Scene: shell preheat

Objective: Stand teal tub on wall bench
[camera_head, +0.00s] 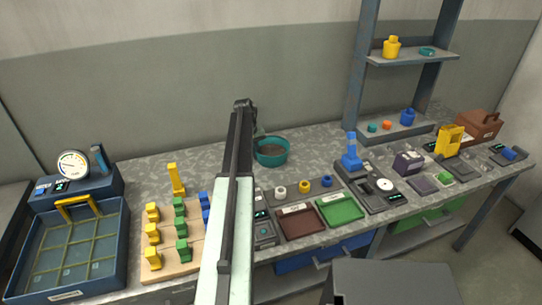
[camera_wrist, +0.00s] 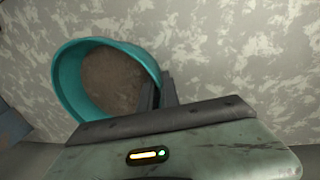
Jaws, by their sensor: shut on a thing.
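The teal tub (camera_head: 272,160) is round, open at the top and filled with something brown. It sits upright at the back of the speckled grey wall bench (camera_head: 325,148), close to the wall, on or just above the surface; I cannot tell which. My gripper (camera_head: 259,142) is at the tub's left rim, partly hidden behind my arm. In the wrist view the teal tub (camera_wrist: 66,85) fills the left side, and my gripper (camera_wrist: 160,95) is shut on its right wall, with one jaw inside. Part of the rim there is hidden by the jaws.
Left of my arm stand a wooden peg board (camera_head: 165,262) with yellow, green and blue blocks and a blue gridded crate (camera_head: 70,255). To the right are red (camera_head: 300,222) and green (camera_head: 340,208) trays, a blue-topped device (camera_head: 352,160) and a shelf rack (camera_head: 410,58). Bench around the tub is clear.

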